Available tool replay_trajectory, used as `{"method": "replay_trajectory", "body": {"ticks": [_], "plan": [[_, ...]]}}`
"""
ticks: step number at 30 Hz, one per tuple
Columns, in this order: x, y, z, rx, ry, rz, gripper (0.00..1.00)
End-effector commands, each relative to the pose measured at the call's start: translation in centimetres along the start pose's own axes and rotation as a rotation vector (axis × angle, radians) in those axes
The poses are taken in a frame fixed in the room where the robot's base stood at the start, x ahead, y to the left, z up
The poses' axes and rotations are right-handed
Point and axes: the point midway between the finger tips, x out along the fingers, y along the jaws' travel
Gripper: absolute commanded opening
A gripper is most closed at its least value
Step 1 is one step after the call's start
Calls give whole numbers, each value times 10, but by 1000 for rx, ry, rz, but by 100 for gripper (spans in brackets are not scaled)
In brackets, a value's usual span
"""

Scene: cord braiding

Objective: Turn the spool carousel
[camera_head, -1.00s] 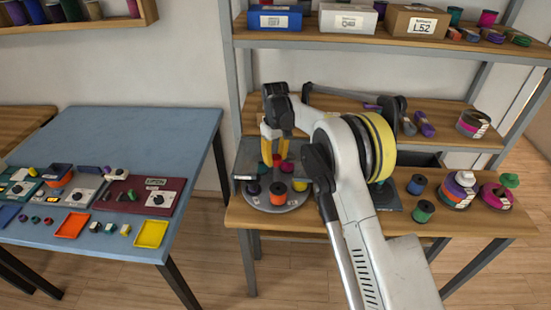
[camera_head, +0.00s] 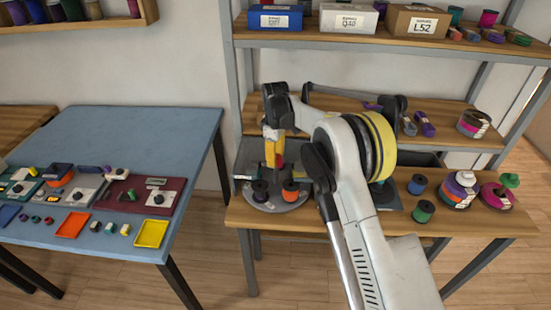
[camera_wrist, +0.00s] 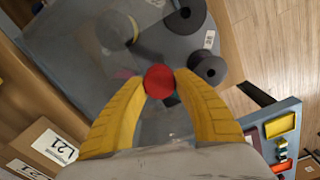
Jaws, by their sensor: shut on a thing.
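The spool carousel is a round grey disc (camera_head: 277,206) at the left end of the wooden bench. A black spool (camera_head: 260,190) and an orange-topped spool (camera_head: 291,188) stand on its front part. In the wrist view dark spools (camera_wrist: 208,69) stand near the disc's edge. My gripper (camera_head: 275,160) is over the carousel with its yellow fingers pointing down. It is shut on a round red knob (camera_wrist: 159,81), which sits between the fingertips in the wrist view. The gripper and arm hide the rear and right of the carousel in the head view.
On the bench to the right stand loose spools (camera_head: 422,211) and larger stacked reels (camera_head: 457,189). Shelves with labelled boxes (camera_head: 347,18) rise behind. A blue table (camera_head: 130,125) with trays and control boxes stands at the left, across a floor gap.

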Motion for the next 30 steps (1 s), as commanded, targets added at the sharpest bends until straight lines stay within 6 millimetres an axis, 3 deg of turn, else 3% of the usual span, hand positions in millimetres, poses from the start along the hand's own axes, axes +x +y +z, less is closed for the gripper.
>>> {"method": "replay_trajectory", "body": {"ticks": [30], "plan": [[1, -2, 0, -487, 0, -2, 0]]}}
